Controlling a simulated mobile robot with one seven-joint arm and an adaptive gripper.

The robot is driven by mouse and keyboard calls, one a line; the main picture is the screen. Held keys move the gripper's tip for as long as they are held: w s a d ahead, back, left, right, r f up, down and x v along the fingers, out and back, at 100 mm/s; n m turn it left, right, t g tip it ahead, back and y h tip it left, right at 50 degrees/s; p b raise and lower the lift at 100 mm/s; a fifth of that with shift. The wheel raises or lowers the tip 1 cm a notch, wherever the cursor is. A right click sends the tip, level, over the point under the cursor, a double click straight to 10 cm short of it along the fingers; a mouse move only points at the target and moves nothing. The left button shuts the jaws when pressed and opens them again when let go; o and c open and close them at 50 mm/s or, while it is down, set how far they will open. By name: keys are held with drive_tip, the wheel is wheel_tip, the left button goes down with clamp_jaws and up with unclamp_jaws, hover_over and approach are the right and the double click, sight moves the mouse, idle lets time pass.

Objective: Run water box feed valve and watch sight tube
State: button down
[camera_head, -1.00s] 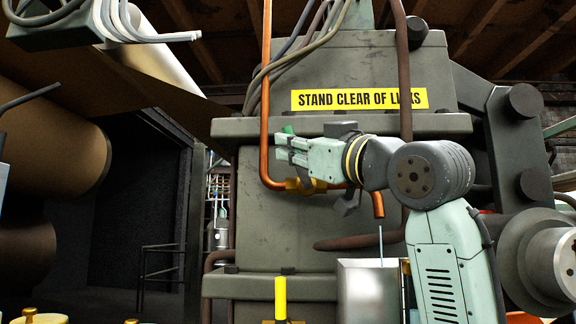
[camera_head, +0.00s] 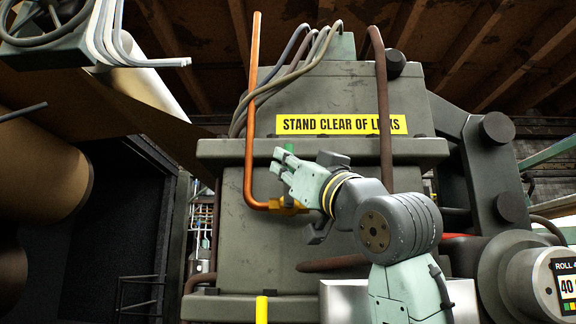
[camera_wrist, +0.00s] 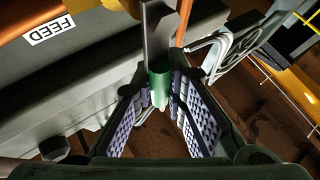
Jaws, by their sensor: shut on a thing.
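My gripper (camera_head: 284,164) is at the copper feed pipe (camera_head: 250,110), in front of the grey machine housing. In the wrist view its two ridged fingers (camera_wrist: 162,96) are shut on the green grip (camera_wrist: 159,73) of a flat grey lever (camera_wrist: 158,32). The green grip's tip also shows above the fingers in the head view (camera_head: 288,147). A yellow valve body (camera_head: 288,206) sits on the pipe just below the gripper. A FEED label (camera_wrist: 58,27) shows upside down in the wrist view. The pipe outlet is hidden behind my arm. I cannot make out a sight tube.
A yellow sign (camera_head: 341,124) reads STAND CLEAR OF LINKS, partly covered by a dark red pipe (camera_head: 383,110). A metal box (camera_head: 342,300) is partly behind my arm. A yellow post (camera_head: 262,309) stands lower left. A large roll (camera_head: 45,170) is at left, a roll end with display (camera_head: 566,285) at right.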

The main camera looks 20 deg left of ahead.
drive_tip(key=c, duration=1.6)
unclamp_jaws()
drive_tip(key=shift+d, duration=0.1)
drive_tip(key=v, duration=1.2)
